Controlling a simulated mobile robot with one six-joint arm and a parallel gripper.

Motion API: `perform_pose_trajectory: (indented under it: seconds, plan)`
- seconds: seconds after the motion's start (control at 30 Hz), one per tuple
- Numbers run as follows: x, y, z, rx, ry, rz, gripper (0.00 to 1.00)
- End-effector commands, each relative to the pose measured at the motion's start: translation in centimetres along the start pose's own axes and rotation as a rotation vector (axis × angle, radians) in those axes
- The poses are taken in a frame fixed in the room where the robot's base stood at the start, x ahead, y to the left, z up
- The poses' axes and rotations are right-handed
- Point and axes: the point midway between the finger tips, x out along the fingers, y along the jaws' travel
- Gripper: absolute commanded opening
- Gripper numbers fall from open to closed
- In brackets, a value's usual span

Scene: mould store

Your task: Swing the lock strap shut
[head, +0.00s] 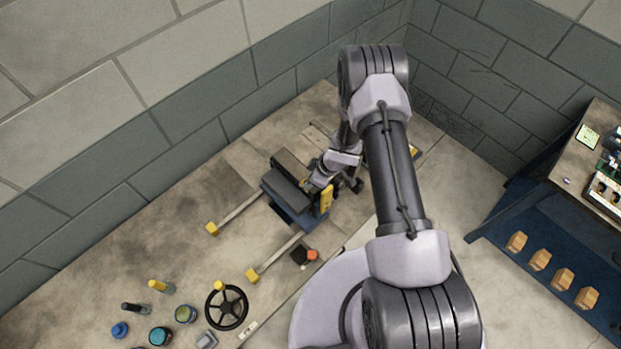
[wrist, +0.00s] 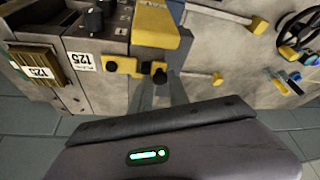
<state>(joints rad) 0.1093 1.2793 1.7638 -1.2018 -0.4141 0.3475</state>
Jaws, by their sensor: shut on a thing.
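The mould is a dark block (head: 287,183) on a blue base in the head view. In the wrist view its grey side (wrist: 95,50) carries white plates marked 125. The yellow lock strap (head: 326,199) is at the mould's right end; in the wrist view its broad yellow part (wrist: 157,24) shows at top centre. My gripper (head: 321,182) is at the strap in the head view. In the wrist view my gripper (wrist: 155,78) is shut at the small yellow and black parts below the broad yellow piece. The fingertips and exact contact are hard to make out.
Yellow-ended rods (head: 252,273) stick out from the mould's front. A black handwheel (head: 227,307), bottles and jars (head: 160,336) stand at lower left. A blue bench (head: 545,240) with wooden blocks is at right. Block walls close off the back.

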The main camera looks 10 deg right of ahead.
Motion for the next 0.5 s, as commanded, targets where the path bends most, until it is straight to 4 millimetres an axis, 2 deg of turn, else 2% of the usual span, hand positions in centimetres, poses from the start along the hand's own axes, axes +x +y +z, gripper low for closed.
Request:
perform_pose_trajectory:
  seconds: [0.23, 0.27, 0.33, 0.37, 0.5]
  plan:
    - [0.31, -0.52, 0.41, 0.003, -0.007, -0.009, 0.0]
    - [0.31, -0.53, 0.42, 0.004, -0.007, -0.009, 0.27]
    - [0.29, -0.49, 0.39, 0.004, -0.007, -0.009, 0.41]
    - [0.27, -0.45, 0.36, 0.003, -0.006, -0.008, 0.44]
    - [0.19, -0.31, 0.25, 0.003, -0.004, -0.005, 0.44]
